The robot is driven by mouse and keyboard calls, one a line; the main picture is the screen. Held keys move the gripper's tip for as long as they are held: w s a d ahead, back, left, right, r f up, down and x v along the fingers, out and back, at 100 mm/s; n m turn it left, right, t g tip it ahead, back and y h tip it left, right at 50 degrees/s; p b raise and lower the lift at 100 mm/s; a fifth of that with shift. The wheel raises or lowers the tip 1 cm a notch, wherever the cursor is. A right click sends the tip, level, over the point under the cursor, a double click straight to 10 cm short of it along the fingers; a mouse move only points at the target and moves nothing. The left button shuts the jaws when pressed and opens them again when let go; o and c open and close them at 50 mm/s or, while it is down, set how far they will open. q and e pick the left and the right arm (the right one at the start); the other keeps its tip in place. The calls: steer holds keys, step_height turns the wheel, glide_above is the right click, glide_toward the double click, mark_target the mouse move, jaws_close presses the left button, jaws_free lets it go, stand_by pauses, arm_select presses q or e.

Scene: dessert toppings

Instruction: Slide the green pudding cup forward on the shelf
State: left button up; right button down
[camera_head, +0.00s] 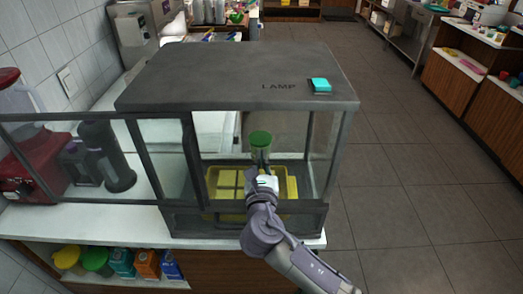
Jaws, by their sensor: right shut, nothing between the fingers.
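The green-topped pudding cup (260,140) is inside the glass display case, near the middle of its opening. Its sides look greenish-grey, and its lower part is hidden behind my gripper. My right gripper (262,170) reaches in from the lower right, close in front of the cup. It is shut and empty. I cannot tell whether it touches the cup. My left gripper is not in view.
The case has a dark top (220,75) with a teal button (320,85) marked LAMP. A yellow tray (222,194) lies low in the case around my gripper. A framed glass panel (155,160) stands left of the opening.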

mark_target(262, 132)
steer(key=shift+w, duration=1.15)
steer(key=w, duration=0.7)
steer(key=shift+s, duration=0.15)
steer(key=shift+d, duration=0.1)
